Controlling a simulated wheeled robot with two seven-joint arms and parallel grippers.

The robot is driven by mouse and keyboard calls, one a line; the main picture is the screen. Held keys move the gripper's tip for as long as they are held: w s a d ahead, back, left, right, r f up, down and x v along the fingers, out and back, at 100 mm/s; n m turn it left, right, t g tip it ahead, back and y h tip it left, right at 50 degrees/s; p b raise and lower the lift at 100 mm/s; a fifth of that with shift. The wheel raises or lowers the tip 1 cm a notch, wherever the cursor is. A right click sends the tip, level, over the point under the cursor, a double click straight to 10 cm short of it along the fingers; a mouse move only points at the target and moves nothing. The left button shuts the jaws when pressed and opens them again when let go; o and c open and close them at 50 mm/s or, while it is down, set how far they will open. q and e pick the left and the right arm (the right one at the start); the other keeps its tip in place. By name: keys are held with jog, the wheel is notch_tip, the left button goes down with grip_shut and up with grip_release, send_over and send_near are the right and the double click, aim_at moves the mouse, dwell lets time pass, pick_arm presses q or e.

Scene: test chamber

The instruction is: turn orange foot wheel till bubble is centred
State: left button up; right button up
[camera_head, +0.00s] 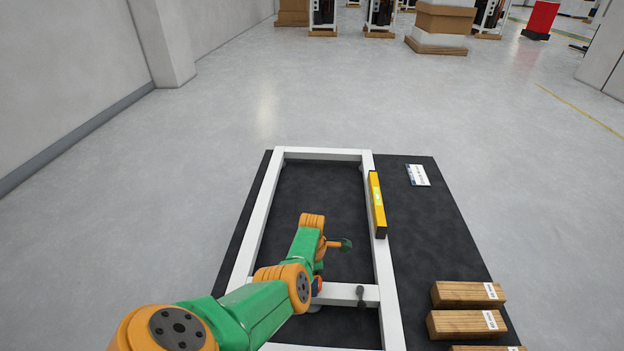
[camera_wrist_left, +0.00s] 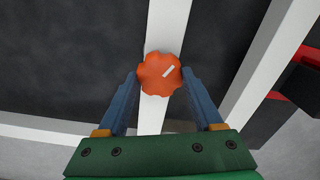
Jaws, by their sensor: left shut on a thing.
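The orange foot wheel (camera_wrist_left: 160,74) has a scalloped edge and a white mark pointing to the upper right in the left wrist view. It sits over a white frame bar. My left gripper (camera_wrist_left: 161,82) is shut on the wheel, one blue finger at each side. In the head view only a bit of the wheel (camera_head: 318,285) shows beside my green and orange arm. A yellow spirit level (camera_head: 377,205) lies along the right rail of the white frame (camera_head: 262,205). Its greenish vial is too small to tell where the bubble stands. My right gripper is in neither view.
The frame stands on a black mat (camera_head: 425,225). A small dark knob (camera_head: 361,293) is on the crossbar. A white label card (camera_head: 418,175) lies on the mat at the right. Several wooden blocks (camera_head: 467,294) lie front right.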

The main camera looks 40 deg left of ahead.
pick_arm(q)
jog(key=shift+w+a+r, duration=0.15)
jog(key=shift+a, duration=0.05)
jog(key=o, duration=1.1)
jog(key=shift+o, duration=1.3)
jog(key=shift+d, duration=0.1)
notch_tip(320, 180, up, 6)
jog(key=p, duration=0.4)
jog(key=shift+r, duration=0.5)
